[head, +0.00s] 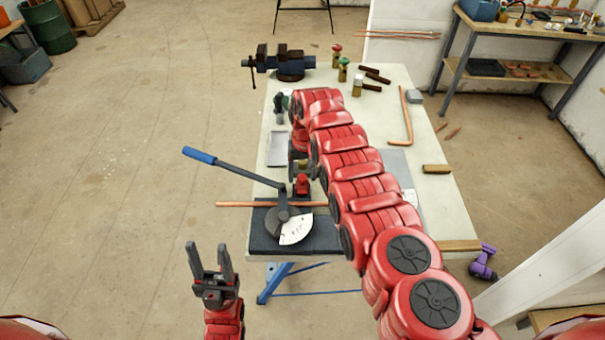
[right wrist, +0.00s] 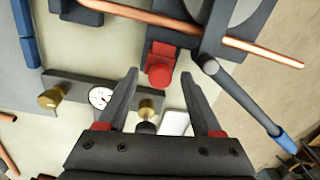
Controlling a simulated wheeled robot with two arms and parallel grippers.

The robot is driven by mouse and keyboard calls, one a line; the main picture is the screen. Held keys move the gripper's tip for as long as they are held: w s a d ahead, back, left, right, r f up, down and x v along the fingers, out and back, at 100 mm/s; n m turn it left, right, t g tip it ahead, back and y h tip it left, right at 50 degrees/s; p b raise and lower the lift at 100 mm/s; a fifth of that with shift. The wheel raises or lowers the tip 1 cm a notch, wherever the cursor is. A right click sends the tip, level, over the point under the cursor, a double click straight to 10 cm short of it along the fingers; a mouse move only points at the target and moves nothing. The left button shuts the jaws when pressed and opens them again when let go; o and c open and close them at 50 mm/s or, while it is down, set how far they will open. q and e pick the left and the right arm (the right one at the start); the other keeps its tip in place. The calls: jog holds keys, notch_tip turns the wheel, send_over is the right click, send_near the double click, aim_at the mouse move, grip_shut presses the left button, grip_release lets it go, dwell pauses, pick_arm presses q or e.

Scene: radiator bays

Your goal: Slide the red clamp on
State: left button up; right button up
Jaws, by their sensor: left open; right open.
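The red clamp (head: 302,185) sits at the far edge of the pipe bender's base (head: 262,232), just beyond the copper pipe (head: 250,204). In the right wrist view the red clamp (right wrist: 160,70) shows as a red block with a round knob, apart from the pipe (right wrist: 240,43). My right gripper (right wrist: 158,80) is open and empty, its fingertips to either side of the knob's near side. I cannot tell its exact height above the clamp. In the head view the right arm partly hides it. My left gripper (head: 210,250) is open and empty, left of the table.
The bender's blue-handled lever (head: 230,167) sticks out left. A gauge (right wrist: 101,97) and brass fittings (right wrist: 50,98) lie close to my right gripper. A vise (head: 285,65), bottles and a bent copper pipe (head: 404,115) are on the table (head: 440,205).

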grip_shut()
dwell(0.3)
dwell(1.1)
